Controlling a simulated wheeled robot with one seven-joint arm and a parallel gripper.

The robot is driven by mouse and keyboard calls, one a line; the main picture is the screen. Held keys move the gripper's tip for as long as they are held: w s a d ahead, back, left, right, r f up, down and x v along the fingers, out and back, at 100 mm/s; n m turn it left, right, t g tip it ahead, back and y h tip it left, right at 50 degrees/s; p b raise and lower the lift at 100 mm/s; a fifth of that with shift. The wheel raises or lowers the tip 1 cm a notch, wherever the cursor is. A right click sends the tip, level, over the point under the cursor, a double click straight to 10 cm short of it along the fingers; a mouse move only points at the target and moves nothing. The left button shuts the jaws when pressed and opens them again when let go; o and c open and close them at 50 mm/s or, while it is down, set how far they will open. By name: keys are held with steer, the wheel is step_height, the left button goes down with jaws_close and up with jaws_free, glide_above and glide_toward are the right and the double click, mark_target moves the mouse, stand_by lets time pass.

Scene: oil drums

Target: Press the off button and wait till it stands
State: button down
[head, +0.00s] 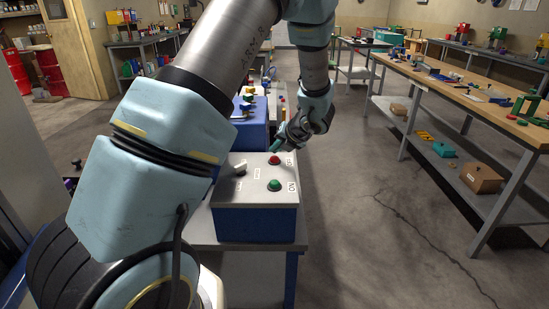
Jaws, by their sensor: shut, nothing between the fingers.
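The control box (257,221), with a grey top and blue sides, stands on a small table in front of me. Its top has a red button (274,160) at the far side, a green button (275,184) nearer me, and a white lever or switch (240,168) to the left. Small labels sit beside the buttons, with the green one's reading like "ON". My gripper (275,149) is just beyond and above the red button, pointing down toward it. It is shut with nothing in it. I cannot tell whether the fingertips touch the button.
A blue machine (254,127) stands right behind the box, partly hidden by my arm. A long wooden workbench (455,85) with tools runs along the right. Red drums (52,72) stand far left. The concrete floor between box and workbench is clear.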

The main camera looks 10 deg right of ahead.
mark_target(277, 162)
steer(key=shift+f, duration=0.25)
steer(key=shift+f+b, duration=0.45)
steer(key=shift+f, duration=0.1)
stand_by(1.5)
steer(key=shift+r, duration=0.1)
steer(key=shift+r+p, duration=0.85)
steer(key=shift+p, duration=0.05)
steer(key=shift+r, duration=0.1)
step_height(277, 162, up, 5)
steer(key=p, duration=0.4)
steer(key=shift+p, duration=0.35)
steer(key=shift+s+d, duration=0.1)
